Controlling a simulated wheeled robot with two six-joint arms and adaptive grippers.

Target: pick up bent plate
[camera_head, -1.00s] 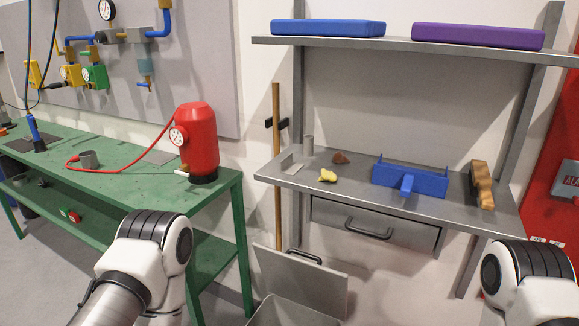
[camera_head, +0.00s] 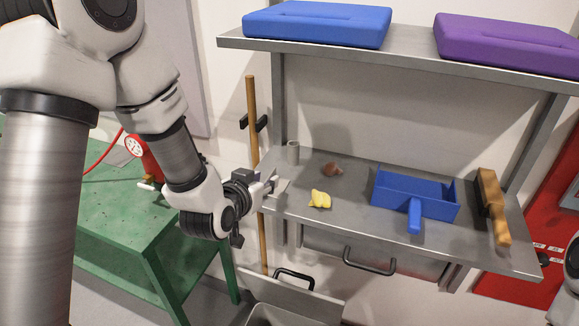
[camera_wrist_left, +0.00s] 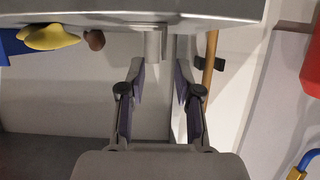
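The bent plate (camera_head: 283,186) is a small light-grey metal piece on the left end of the grey workbench (camera_head: 345,217) in the head view, partly hidden by my left gripper. My left gripper (camera_head: 271,182) is at the bench's left edge, its tips close beside the plate; I cannot tell whether they touch. In the left wrist view the left gripper (camera_wrist_left: 160,65) has its two fingers apart with a gap between them. The plate's outline is not clear there. My right gripper is out of view.
A grey cylinder (camera_head: 293,152) stands behind the plate. A yellow piece (camera_head: 320,199), a brown lump (camera_head: 331,169), a blue tray (camera_head: 386,191) and a wooden-handled brush (camera_head: 492,204) lie to the right. A broomstick (camera_head: 252,120) stands left of the bench. A shelf (camera_head: 410,57) hangs above.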

